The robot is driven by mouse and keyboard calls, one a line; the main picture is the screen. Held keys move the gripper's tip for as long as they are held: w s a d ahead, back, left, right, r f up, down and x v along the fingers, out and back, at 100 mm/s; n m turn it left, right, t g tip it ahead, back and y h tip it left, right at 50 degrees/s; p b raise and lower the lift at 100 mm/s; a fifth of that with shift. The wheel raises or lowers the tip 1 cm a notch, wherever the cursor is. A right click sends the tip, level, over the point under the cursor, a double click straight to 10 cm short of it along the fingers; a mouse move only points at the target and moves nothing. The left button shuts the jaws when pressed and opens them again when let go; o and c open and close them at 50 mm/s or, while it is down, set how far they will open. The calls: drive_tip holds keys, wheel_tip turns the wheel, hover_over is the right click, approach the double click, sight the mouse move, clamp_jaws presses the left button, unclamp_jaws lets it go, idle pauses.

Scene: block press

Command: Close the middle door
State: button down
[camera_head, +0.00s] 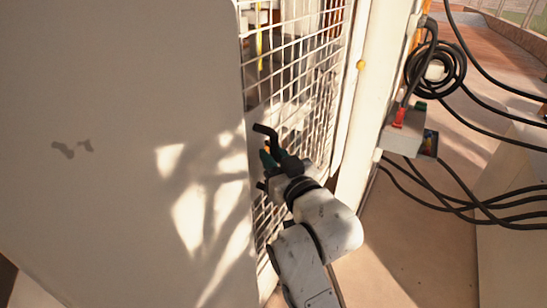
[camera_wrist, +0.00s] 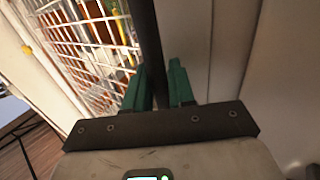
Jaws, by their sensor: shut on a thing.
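The middle door is a white wire-mesh panel (camera_head: 312,75) in a pale frame, with a plain pale panel beside it on the left. A dark bent handle (camera_head: 266,131) stands out near the mesh. My gripper (camera_head: 273,158) has teal fingers at the handle. In the wrist view the dark handle bar (camera_wrist: 148,40) runs between the two teal fingers of my gripper (camera_wrist: 160,88), which is shut on it. The mesh (camera_wrist: 85,35) shows at the upper left there. Whether the door is fully flush with its frame cannot be told.
A large pale panel (camera_head: 120,130) fills the left side. To the right, a grey electrical box (camera_head: 405,135) with coiled black cables (camera_head: 436,68) hangs by a white post. Loose cables cross the right side. Open floor (camera_head: 420,250) lies at the lower right.

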drive_tip(key=shift+s+a+f, duration=0.1)
drive_tip(key=shift+a, duration=0.15)
drive_tip(key=c, duration=1.4)
unclamp_jaws()
drive_tip(key=o, duration=0.3)
drive_tip(key=shift+s+a, duration=0.1)
drive_tip(key=shift+s, duration=0.05)
drive_tip(key=b+v, duration=0.2)
drive_tip(key=v, duration=0.8)
drive_tip(key=shift+s+d, duration=0.25)
drive_tip(key=shift+s, duration=0.05)
